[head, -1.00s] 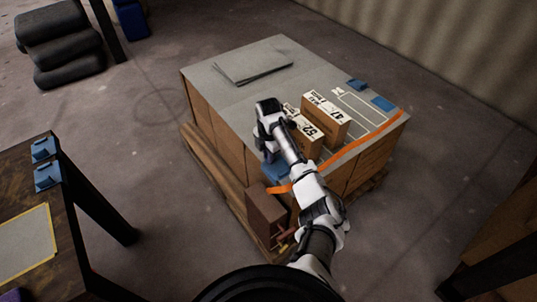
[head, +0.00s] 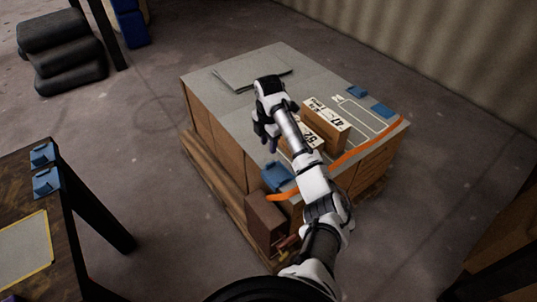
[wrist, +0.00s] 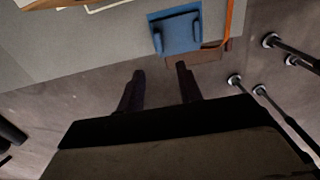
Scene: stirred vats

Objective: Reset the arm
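My arm reaches up over the grey-topped pallet stack in the head view, bent at the wrist with my gripper (head: 269,143) pointing down at the stack's left front side. In the wrist view the two dark fingers of my gripper (wrist: 160,80) stand apart with nothing between them.
Two labelled cartons, marked 47 (head: 328,127) and 52 (head: 313,139), stand on the stack (head: 225,105), partly behind my arm. A brown box (head: 265,220) is at its near corner. A dark table (head: 65,245) stands at left. Floor between them is clear.

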